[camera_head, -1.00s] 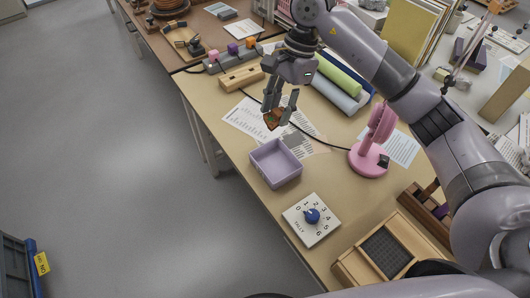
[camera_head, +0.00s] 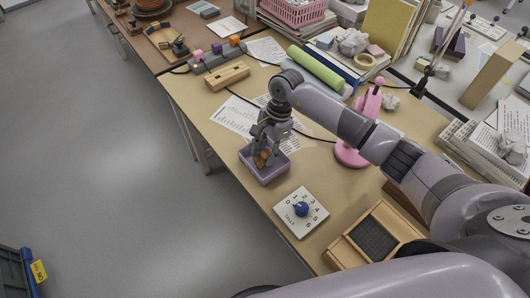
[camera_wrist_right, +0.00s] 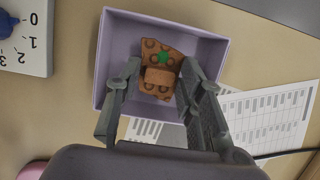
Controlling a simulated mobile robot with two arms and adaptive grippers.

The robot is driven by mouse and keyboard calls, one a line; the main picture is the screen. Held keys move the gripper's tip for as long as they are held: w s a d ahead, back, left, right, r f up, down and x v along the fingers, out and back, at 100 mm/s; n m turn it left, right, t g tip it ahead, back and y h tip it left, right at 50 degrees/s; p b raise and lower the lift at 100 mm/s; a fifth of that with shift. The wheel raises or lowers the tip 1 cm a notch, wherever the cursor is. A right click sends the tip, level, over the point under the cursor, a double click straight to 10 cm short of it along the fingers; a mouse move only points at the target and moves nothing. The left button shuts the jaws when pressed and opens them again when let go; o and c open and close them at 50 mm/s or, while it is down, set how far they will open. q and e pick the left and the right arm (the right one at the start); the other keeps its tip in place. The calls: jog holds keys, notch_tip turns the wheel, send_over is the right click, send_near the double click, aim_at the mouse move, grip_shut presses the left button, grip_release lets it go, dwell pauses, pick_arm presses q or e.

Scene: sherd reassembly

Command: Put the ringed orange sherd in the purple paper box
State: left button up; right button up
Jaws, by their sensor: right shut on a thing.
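The orange sherd (camera_wrist_right: 160,72) has dark rings and a green mark in the right wrist view. It also shows in the head view (camera_head: 262,157), partly hidden by the fingers. My right gripper (camera_head: 263,158) is shut on it, with a finger on either side (camera_wrist_right: 158,82). The purple paper box (camera_wrist_right: 103,62) is open-topped and lies directly below the sherd; in the head view its wall (camera_head: 265,179) shows around the fingers. I cannot tell whether the sherd touches the box floor. My left gripper is not in view.
A tally dial board (camera_head: 301,212) with a blue knob stands in front of the box. Printed sheets (camera_head: 236,115) lie behind the box. A wooden tray (camera_head: 376,238) sits at the front right.

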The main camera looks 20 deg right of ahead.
jog(key=shift+f, duration=0.65)
jog(key=shift+f, duration=0.1)
jog(key=o, duration=1.1)
jog(key=shift+o, duration=0.2)
